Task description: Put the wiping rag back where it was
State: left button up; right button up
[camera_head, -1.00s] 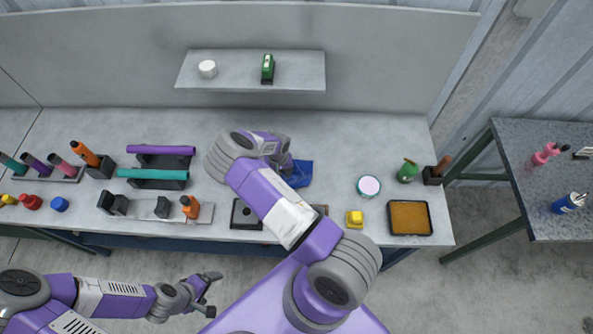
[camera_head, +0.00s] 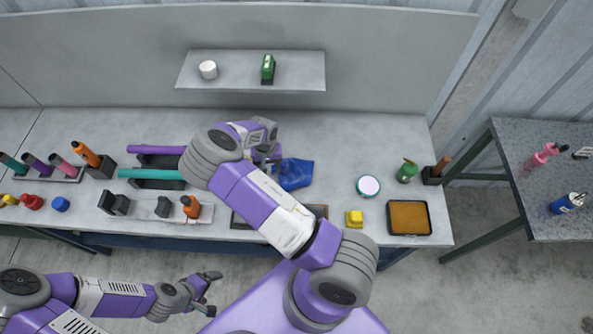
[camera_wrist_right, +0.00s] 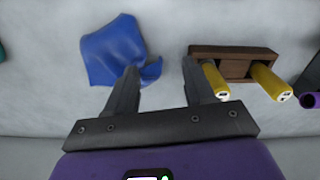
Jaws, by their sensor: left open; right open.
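The blue wiping rag (camera_head: 296,174) lies crumpled on the workbench, just right of my right forearm in the head view. It also shows at the upper left of the right wrist view (camera_wrist_right: 112,48). My left gripper (camera_head: 210,292) is open and empty in front of the bench.
A brown wooden holder with yellow-handled items (camera_wrist_right: 236,62) stands right of the right gripper in the wrist view. A purple tube and a teal tube (camera_head: 150,174) lie on a rack at left. A round tin (camera_head: 368,186), yellow block (camera_head: 355,218) and orange-brown tray (camera_head: 409,217) are at right.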

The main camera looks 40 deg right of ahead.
jog(key=shift+a+r, duration=0.15)
jog(key=shift+r, duration=0.25)
jog(key=shift+w+d+f, duration=0.15)
jog(key=shift+d+f, duration=0.05)
jog(key=shift+d, duration=0.15)
jog(key=c, duration=0.5)
jog(key=d, duration=0.1)
jog(key=w+d+f, duration=0.1)
jog(key=d, duration=0.1)
jog(key=w+d+f, duration=0.1)
jog(key=d, duration=0.1)
jog(key=shift+f, duration=0.1)
grip_shut()
jog(key=f, duration=0.3)
jog(key=shift+w+d, duration=0.1)
jog(key=shift+d, duration=0.2)
